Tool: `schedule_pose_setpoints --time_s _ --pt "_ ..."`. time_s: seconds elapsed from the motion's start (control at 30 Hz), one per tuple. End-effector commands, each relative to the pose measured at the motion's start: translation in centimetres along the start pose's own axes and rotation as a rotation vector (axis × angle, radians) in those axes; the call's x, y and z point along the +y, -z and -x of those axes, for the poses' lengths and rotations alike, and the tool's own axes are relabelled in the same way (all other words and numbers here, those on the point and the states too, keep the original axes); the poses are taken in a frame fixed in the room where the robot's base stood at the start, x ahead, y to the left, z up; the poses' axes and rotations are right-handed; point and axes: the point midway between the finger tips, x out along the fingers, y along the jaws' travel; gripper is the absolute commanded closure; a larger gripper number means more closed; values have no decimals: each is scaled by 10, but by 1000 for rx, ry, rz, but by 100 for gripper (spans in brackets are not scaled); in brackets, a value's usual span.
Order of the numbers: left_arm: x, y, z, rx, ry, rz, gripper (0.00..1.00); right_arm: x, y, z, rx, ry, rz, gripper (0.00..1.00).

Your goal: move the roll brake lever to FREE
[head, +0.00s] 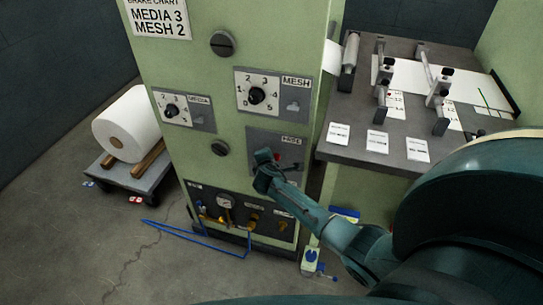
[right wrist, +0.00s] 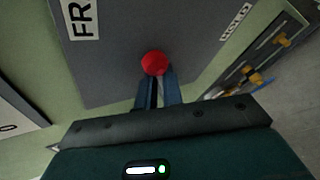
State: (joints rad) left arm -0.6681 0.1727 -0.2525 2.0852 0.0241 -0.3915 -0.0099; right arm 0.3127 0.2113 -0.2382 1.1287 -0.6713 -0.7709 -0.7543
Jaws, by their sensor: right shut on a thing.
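The roll brake lever shows as a red knob (right wrist: 154,63) in the right wrist view, in front of a grey plate (right wrist: 125,35). A label starting "FR" (right wrist: 83,18) is at the upper left and a HOLD label (right wrist: 236,22) at the upper right; the knob is between them across the picture. My right gripper (right wrist: 158,88) is shut on the lever, its blue fingers just below the knob. In the head view my right gripper (head: 266,172) covers much of the brake plate (head: 297,150); a bit of red shows beside it. My left gripper is not in view.
Above the brake plate on the green cabinet are the MESH dial (head: 257,96) and MEDIA dial (head: 172,110). Below is a recess with pipes and gauges (head: 240,215). A white roll (head: 128,122) lies on a low cart at left. A grey bench (head: 345,115) with cards is at right.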

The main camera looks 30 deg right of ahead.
Motion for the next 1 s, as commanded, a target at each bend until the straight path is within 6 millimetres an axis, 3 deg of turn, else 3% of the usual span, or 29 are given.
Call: schedule_pose_setpoints --time_s 0.67,0.7,0.93,1.0 --pt "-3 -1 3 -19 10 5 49 6 -4 -1 -34 25 54 100" --pt "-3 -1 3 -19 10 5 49 6 -4 -1 -34 25 54 89" --pt "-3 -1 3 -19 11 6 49 5 -4 0 -33 26 53 70" --pt "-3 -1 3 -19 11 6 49 5 -3 0 -32 26 53 70"
